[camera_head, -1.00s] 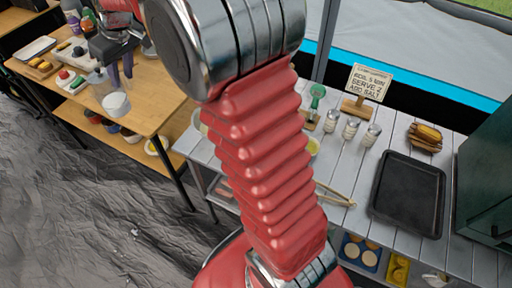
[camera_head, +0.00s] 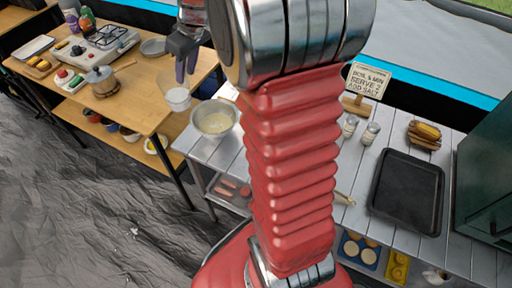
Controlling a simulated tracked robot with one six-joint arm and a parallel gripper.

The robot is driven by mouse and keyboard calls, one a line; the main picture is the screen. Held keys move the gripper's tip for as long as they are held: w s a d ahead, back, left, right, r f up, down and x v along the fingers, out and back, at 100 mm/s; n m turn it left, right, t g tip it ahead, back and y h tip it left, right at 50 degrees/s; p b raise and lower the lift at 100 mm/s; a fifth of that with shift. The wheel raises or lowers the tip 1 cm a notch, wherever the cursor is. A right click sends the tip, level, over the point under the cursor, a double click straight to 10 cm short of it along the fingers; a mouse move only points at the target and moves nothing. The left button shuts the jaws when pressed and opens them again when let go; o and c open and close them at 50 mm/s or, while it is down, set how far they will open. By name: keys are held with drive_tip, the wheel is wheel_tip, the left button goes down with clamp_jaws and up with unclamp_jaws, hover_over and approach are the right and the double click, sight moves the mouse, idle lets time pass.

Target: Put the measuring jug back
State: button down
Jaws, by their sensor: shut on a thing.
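The measuring jug (camera_head: 178,98) is a small clear vessel with a white lower part. My gripper (camera_head: 186,70) points down at the upper middle of the view, shut on the jug at its upper side. The jug appears in front of the right end of the wooden table (camera_head: 155,112), left of a metal pot (camera_head: 214,134) of pale liquid on the grey slatted table (camera_head: 205,152). I cannot tell the jug's height above the tables. My red arm hides part of the grey table.
A saucepan (camera_head: 103,82), a camping stove (camera_head: 95,47) and a grey plate (camera_head: 153,47) stand on the wooden table. On the grey table are a sign (camera_head: 368,80), shakers (camera_head: 369,134) and a black tray (camera_head: 407,191). The wooden table's front middle is clear.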

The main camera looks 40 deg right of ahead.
drive_tip(key=s+d+f, duration=0.2)
drive_tip(key=s+d, duration=0.4)
drive_tip(key=s, duration=0.4)
drive_tip(key=s+d+f, duration=0.3)
drive_tip(key=s+d, duration=0.4)
drive_tip(key=s, duration=0.3)
drive_tip(key=shift+d, duration=0.25)
wheel_tip(320, 180, down, 6)
drive_tip(key=shift+f, duration=0.15)
drive_tip(key=shift+f, duration=0.1)
drive_tip(key=shift+f, duration=1.8)
